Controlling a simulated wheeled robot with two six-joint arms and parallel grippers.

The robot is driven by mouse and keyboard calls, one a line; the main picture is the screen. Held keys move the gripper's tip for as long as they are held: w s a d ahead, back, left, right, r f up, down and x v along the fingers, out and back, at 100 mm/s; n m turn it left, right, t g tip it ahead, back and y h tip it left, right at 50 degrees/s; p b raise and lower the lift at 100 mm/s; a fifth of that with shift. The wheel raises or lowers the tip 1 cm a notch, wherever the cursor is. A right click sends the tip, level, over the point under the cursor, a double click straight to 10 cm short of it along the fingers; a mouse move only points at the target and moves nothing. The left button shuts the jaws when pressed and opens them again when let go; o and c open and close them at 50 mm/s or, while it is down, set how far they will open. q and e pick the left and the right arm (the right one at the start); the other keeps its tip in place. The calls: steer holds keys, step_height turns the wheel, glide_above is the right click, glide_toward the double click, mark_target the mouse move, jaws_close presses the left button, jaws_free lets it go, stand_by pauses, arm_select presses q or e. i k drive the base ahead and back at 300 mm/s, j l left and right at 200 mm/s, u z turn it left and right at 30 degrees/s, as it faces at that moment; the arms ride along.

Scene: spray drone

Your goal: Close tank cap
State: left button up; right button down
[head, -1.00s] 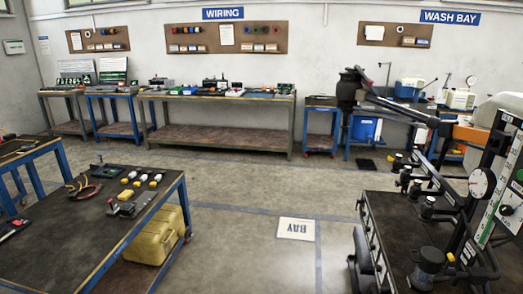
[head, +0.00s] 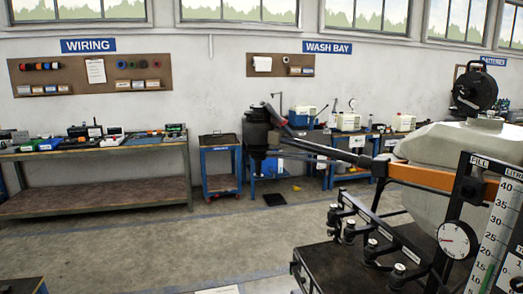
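The white spray tank (head: 425,200) sits at the right on the drone frame, partly hidden by the gauge board. A large round black cap (head: 479,94) stands upright, face toward me, above the raised neck (head: 482,125) on top of the tank. It looks swung open; its hinge is too small to make out. Neither of my grippers shows in the head view.
The drone's orange and black arm (head: 400,174) reaches left to a dark motor (head: 257,135). A gauge (head: 456,239) and a litre scale board (head: 492,240) stand before the tank. A black-topped cart (head: 330,262) is at lower right. Floor to the left is free.

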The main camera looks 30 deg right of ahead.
mark_target(485, 88)
steer(key=i+z, duration=0.3)
steer(key=i+j+z, duration=0.25)
steer(key=i, duration=0.3)
steer(key=i+j+z, duration=0.1)
steer(key=i+z, duration=0.2)
steer(key=i, duration=0.1)
